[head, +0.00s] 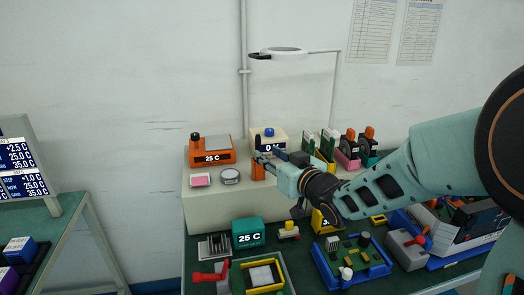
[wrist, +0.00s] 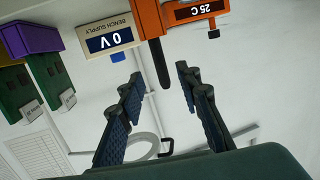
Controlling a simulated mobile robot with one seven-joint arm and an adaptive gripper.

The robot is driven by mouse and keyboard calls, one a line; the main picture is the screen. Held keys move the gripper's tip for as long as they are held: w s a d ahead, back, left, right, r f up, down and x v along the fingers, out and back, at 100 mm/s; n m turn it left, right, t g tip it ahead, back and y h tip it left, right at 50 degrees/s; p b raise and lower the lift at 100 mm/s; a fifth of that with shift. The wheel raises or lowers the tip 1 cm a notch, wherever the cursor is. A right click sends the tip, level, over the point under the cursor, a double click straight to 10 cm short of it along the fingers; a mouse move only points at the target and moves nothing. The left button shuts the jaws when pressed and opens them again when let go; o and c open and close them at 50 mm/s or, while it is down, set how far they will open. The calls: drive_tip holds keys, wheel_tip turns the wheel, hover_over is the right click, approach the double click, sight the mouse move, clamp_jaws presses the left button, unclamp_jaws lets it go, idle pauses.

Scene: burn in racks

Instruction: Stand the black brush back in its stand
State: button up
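An orange block-shaped stand (head: 258,171) sits on the raised pale shelf, just below my gripper (head: 265,157) in the head view. In the wrist view, which is upside down, the orange stand (wrist: 147,18) is at the top. A black rod, seemingly the black brush (wrist: 163,68), sticks out of the stand, nearly in line with it. My gripper (wrist: 159,76) is open, with one finger on each side of the rod and gaps showing on both sides. The brush's lower end is hidden in the stand. The head view does not show the brush clearly.
An orange 25 C instrument (head: 211,152) and a cream bench supply (head: 268,138) stand close behind. A pink pad (head: 201,180) and a round dish (head: 230,176) lie to the left. Green boards (head: 327,146) stand to the right. A magnifier lamp (head: 285,51) hangs above.

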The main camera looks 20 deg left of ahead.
drive_tip(key=v, duration=0.5)
